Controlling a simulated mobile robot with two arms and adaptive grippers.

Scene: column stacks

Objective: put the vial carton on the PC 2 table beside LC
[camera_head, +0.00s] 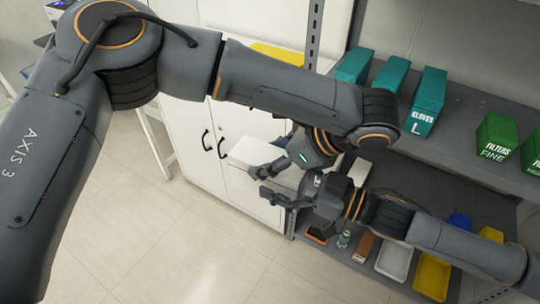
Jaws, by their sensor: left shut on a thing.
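A plain white box (252,152), which looks like the vial carton, is at the centre of the head view, in front of the white cabinet. My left gripper (266,171) reaches down to it from the right and is shut on it. The fingers and wrist cover part of the box, and no label can be read. My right gripper (284,197) is just below and very near the left one. Its fingers overlap the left gripper in the picture, so its opening cannot be told. The PC 2 table and LC cannot be made out.
A grey shelf unit stands at the right, with teal glove boxes (424,102) and green filter boxes (495,138) on its upper shelf. Its low shelf holds a white tray (394,261) and a yellow tray (432,276). The floor (190,235) at lower left is clear.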

